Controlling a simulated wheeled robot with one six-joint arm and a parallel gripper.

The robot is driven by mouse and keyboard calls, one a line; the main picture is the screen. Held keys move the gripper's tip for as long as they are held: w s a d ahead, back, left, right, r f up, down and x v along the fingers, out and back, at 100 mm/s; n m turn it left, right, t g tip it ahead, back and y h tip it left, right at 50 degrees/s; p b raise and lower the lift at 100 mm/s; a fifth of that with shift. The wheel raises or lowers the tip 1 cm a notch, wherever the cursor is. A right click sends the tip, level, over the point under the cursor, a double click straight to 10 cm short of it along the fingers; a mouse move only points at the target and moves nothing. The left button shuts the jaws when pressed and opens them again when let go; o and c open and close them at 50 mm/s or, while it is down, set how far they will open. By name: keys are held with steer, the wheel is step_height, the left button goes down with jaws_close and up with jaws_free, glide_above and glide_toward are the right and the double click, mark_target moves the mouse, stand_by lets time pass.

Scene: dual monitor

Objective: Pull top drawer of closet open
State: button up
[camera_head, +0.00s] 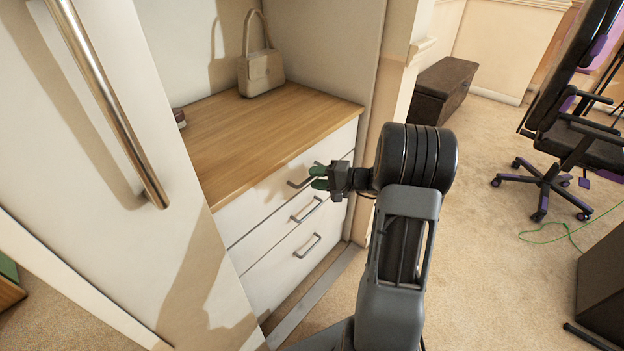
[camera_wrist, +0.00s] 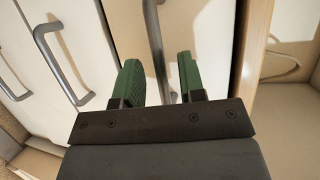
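The closet's top drawer (camera_head: 262,196) is a white front just under the wooden counter, and it looks shut. Its grey bar handle (camera_head: 299,183) is partly hidden by my gripper (camera_head: 319,178) in the head view. In the wrist view, the top drawer's handle (camera_wrist: 154,40) runs into the space between the two green fingers of my gripper (camera_wrist: 160,72). The fingers are apart, with a gap between them and the bar. I cannot tell whether either finger touches the handle.
Two lower drawers with bar handles (camera_head: 307,210) (camera_head: 308,246) sit below. A white closet door (camera_head: 95,180) with a long metal handle (camera_head: 115,110) stands at left. A handbag (camera_head: 262,73) is on the wooden counter (camera_head: 235,125). Carpet at right is open up to an office chair (camera_head: 575,140).

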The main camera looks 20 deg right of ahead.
steer(key=shift+x, duration=1.1)
jaws_close()
steer(key=shift+d, duration=0.1)
